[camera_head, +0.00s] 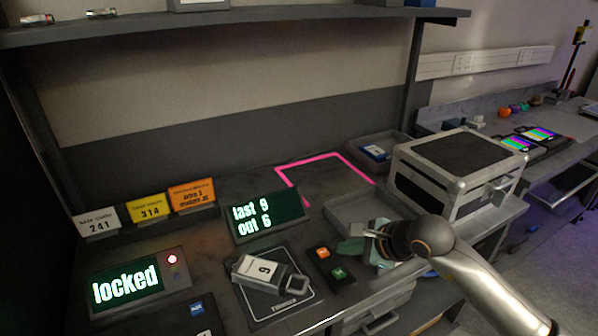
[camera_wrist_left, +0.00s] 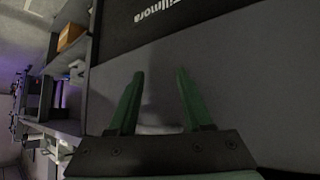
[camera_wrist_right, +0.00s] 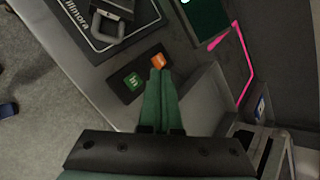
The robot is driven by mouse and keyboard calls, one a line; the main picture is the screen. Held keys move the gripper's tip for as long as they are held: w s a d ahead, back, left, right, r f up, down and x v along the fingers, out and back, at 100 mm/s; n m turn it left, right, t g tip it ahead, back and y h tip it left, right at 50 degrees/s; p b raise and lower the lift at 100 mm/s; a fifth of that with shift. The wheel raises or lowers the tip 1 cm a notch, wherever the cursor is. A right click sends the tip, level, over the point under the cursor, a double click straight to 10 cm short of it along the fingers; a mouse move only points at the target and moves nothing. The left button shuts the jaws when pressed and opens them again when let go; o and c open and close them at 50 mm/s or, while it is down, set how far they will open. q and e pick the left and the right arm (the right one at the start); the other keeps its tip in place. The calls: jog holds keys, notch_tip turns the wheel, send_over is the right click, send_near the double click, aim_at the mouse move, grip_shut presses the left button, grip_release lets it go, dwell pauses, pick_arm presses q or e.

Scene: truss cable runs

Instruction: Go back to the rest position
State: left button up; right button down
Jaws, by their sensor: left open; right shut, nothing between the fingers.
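My right gripper (camera_head: 352,247) is in the head view, over the bench beside a button box and a grey tray. Its green fingers are together and empty. In the right wrist view, my right gripper (camera_wrist_right: 158,75) points at the button box (camera_wrist_right: 138,80) with an orange and a green button. Whether the fingertips touch the box I cannot tell. My left gripper (camera_wrist_left: 160,85) shows only in the left wrist view, its green fingers apart with nothing between them. It faces a plain grey surface and a dark panel with lettering.
A grey padlock-like block marked 9 (camera_head: 267,272) lies on a dark mat (camera_head: 262,308). A screen reading "locked" (camera_head: 128,287) and another reading "last 9 out 6" (camera_head: 262,217) stand nearby. A grey case (camera_head: 455,170) stands at right; a shelf (camera_head: 240,24) hangs above.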

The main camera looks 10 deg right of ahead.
jog(key=s+a+y, duration=0.1)
jog(key=a, duration=0.1)
jog(key=s+a+f+m+g+y, duration=0.1)
jog(key=s+a+y, duration=0.1)
jog(key=a, duration=0.1)
jog(key=s+a+m+y, duration=0.1)
jog(key=a, duration=0.1)
jog(key=shift+s+a+f+g, duration=0.2)
jog(key=shift+s+f+g, duration=0.05)
jog(key=shift+g, duration=0.05)
jog(key=s+a+r+m+t+y, duration=0.45)
jog(key=m+y, duration=0.25)
jog(key=m, duration=0.6)
jog(key=s+d+f+m+t+h+p, duration=0.1)
jog(key=d+f+m+t+h, duration=0.65)
jog(key=m, duration=1.35)
jog(key=s+d+f+m+g+h, duration=0.2)
jog(key=s+f+m, duration=0.4)
jog(key=f, duration=0.3)
jog(key=s+d+f+m+g+h, duration=0.2)
jog(key=s+f+m+g+h, duration=0.2)
jog(key=s+f+m+g, duration=0.3)
notch_tip(320, 180, down, 3)
jog(key=shift+s+d+f+p, duration=0.1)
jog(key=shift+s+d+p, duration=0.25)
jog(key=shift+s, duration=0.6)
